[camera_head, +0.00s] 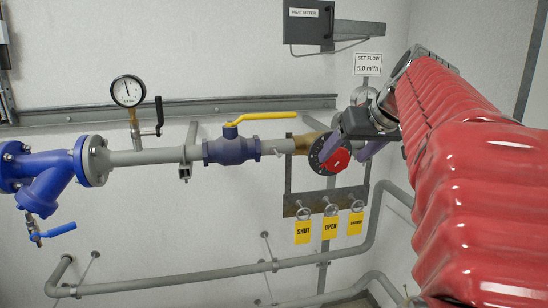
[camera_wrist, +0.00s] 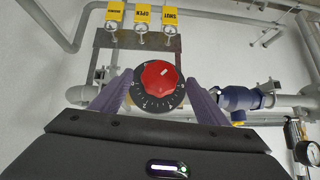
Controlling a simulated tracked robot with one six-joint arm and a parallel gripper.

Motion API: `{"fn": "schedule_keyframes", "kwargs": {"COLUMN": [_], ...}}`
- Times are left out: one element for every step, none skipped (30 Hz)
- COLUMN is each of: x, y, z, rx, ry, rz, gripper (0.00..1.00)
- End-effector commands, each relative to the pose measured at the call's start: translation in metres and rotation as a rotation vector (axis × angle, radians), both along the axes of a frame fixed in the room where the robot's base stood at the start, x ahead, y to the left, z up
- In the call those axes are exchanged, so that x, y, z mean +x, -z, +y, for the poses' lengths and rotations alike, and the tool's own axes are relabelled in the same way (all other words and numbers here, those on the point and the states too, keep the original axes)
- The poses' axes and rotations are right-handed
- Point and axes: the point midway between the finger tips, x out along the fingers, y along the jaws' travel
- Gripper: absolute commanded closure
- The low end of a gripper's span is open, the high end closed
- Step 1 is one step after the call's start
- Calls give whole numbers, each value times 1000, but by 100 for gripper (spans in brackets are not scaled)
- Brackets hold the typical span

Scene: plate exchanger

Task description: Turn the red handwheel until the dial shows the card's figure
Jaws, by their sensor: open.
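The red handwheel (camera_head: 335,160) sits on a black dial ring (camera_head: 317,150) with white marks, on the pipe's brass valve. In the wrist view the handwheel (camera_wrist: 158,77) shows face on, with a white mark near its upper right, and the dial ring (camera_wrist: 177,97) carries figures too small to read surely. The card (camera_head: 368,64) reads "SET FLOW 5.0 m³/h". My gripper (camera_wrist: 158,92) is open, with one purple finger on each side of the dial. I cannot tell whether the fingers touch it.
A blue valve with a yellow lever (camera_head: 262,117) lies left of the handwheel. Yellow tags (camera_head: 330,228) hang on a bracket below it. A pressure gauge (camera_head: 128,90) stands farther left. The heat meter box (camera_head: 308,22) is above. Grey pipes (camera_head: 170,278) run below.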

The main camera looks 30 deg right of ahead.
Motion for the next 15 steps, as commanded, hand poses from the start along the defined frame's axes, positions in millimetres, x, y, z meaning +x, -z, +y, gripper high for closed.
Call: {"fn": "schedule_keyframes", "kwargs": {"x": [-7,-11,-16,-19,-23,-28,-32,-36,-40,-44,-48,-52,-55,-57,-60], "y": [-8,-11,-16,-20,-24,-28,-32,-36,-41,-44,-47,-52,-55,-57,-60], "z": [1,2,2,3,4,5,6,6,7,8,9,9,10,11,11], "rx": [-3,-2,-2,-1,-1,-1,-2,-2,-2,-2,-2,-2,-2,-1,-1], "ry": [2,2,3,2,2,2,3,3,3,3,3,3,3,2,2], "rz": [-2,-2,-2,-2,-2,-2,-2,-2,-2,-2,0,-1,0,-1,-1], "gripper": [32,32,32,32,32,32,32,32,32,32,32,32,32,32,32]}}
